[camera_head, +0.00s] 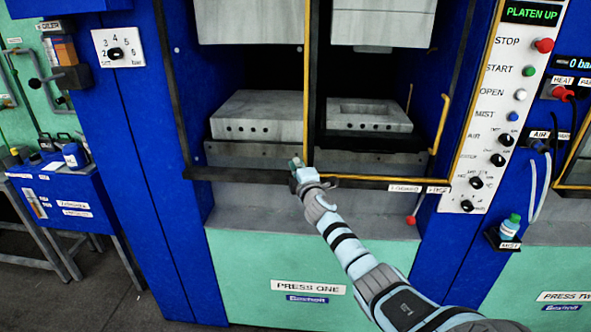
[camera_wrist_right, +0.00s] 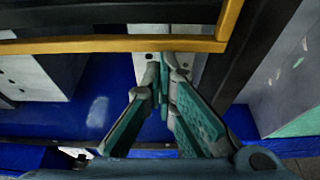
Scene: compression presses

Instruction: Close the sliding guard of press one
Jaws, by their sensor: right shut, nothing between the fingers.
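Press one's sliding guard has a yellow frame (camera_head: 306,75) with an upright bar in the middle of the press opening. Its lower yellow rail (camera_head: 375,179) runs right from there, in front of the right half. A yellow handle (camera_head: 441,122) stands at the right side. The left half of the opening looks uncovered. My right gripper (camera_head: 296,164) is shut and empty, at the lower end of the upright bar, on its left. In the right wrist view the closed fingertips (camera_wrist_right: 168,58) are close to a yellow bar (camera_wrist_right: 110,44); I cannot tell whether they touch. My left gripper is out of view.
Grey mould blocks (camera_head: 258,116) sit inside the press. A control panel (camera_head: 492,130) with knobs and a "PLATEN UP" display is at the right. A mist bottle (camera_head: 510,228) stands below it. A blue cart (camera_head: 75,195) with bottles is at the left.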

